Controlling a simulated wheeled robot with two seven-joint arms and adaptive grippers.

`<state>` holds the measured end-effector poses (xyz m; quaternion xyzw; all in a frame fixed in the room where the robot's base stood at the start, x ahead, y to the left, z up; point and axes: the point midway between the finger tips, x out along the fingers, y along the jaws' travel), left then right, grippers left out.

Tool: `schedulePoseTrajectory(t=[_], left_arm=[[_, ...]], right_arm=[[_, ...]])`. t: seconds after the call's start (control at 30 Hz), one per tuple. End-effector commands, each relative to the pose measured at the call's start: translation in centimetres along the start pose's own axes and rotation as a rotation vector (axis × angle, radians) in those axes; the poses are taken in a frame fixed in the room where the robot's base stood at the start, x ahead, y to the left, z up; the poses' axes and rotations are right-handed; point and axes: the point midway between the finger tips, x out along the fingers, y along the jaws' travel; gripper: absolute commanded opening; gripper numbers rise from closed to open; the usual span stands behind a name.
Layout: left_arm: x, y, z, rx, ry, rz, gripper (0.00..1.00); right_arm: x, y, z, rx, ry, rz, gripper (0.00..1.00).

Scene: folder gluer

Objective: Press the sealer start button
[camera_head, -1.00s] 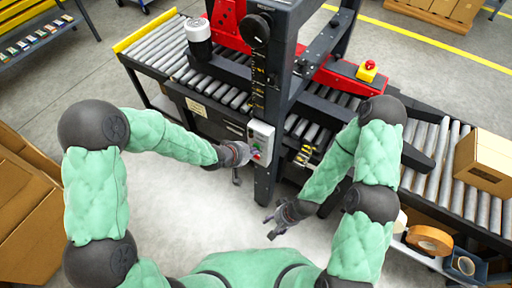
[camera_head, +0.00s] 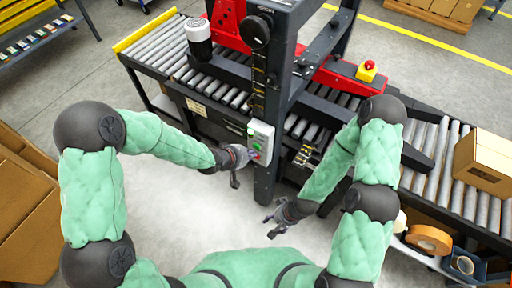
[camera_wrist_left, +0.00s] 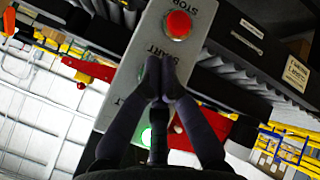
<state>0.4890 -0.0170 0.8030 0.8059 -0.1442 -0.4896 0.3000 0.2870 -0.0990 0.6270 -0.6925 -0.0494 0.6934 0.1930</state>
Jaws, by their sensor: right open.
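The sealer's control box (camera_head: 262,133) is pale grey and sits on the machine's dark front post. In the left wrist view its panel (camera_wrist_left: 122,98) is upside down, with a red STOP button (camera_wrist_left: 177,25) and a START label beside my fingertips. A glowing green spot (camera_wrist_left: 147,137) shows between my fingers. My left gripper (camera_head: 250,155) is shut and empty, its fingertips (camera_wrist_left: 160,65) together at the START area. They hide the start button; I cannot tell whether they touch it. My right gripper (camera_head: 276,220) is open and empty, low in front of the machine.
The sealer's roller conveyor (camera_head: 160,50) runs behind the box. A cardboard carton (camera_head: 482,160) sits on the rollers at right. A red emergency button (camera_head: 369,64) tops a yellow box. Tape rolls (camera_head: 429,239) lie on a shelf at lower right. Stacked cardboard (camera_head: 25,215) stands at left.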

Motion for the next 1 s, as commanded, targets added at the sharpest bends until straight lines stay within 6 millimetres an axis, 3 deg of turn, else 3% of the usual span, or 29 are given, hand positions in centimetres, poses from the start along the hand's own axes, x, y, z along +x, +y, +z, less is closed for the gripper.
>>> schedulePoseTrajectory(t=[0.63, 1.0], left_arm=[[-3.7, -2.7, 2.6, -0.002, 0.0, -0.001, 0.0], [-4.1, -3.0, 3.0, 0.0, 0.0, 0.0, 0.0]], right_arm=[[-1.0, -0.4, 0.0, 0.0, 0.0, 0.0, 0.59], [-1.1, -0.4, 0.0, 0.0, 0.0, 0.0, 0.59]])
